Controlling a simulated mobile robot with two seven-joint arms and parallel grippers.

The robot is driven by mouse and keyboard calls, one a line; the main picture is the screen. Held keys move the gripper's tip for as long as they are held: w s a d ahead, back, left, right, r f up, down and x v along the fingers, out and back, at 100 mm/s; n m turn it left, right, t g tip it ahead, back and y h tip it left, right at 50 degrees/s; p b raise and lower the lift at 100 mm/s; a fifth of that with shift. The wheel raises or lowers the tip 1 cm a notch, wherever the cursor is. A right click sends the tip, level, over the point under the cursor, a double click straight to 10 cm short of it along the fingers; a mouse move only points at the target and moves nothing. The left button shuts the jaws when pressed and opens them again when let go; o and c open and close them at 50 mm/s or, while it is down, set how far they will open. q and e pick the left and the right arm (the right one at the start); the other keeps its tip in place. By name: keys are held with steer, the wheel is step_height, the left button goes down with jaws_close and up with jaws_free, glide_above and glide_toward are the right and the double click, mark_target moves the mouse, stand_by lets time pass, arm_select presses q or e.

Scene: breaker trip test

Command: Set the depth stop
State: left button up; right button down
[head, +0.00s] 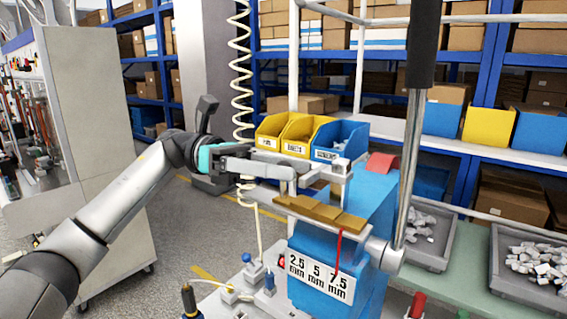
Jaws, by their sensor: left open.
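The depth stop appears as a brown stepped bar (320,211) on top of a blue machine body (372,205). A white label (318,277) on the machine's front reads 2.5, 5 and 7.5 mm. A thin red pointer (338,250) hangs down from the bar toward the label, near the 7.5 end. My left gripper (318,184) is open, with its fingers just above and behind the bar. I cannot tell whether they touch it. My right gripper is not in view.
A steel lever with a black grip (423,45) rises to the right of the machine. Yellow and blue bins (338,141) stand behind the gripper. Grey trays of white parts (502,262) lie on the green bench at right. A coiled hose (240,70) hangs behind.

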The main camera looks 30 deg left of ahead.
arm_select(q)
steer(key=shift+c, duration=0.3)
jaws_close()
stand_by(1.1)
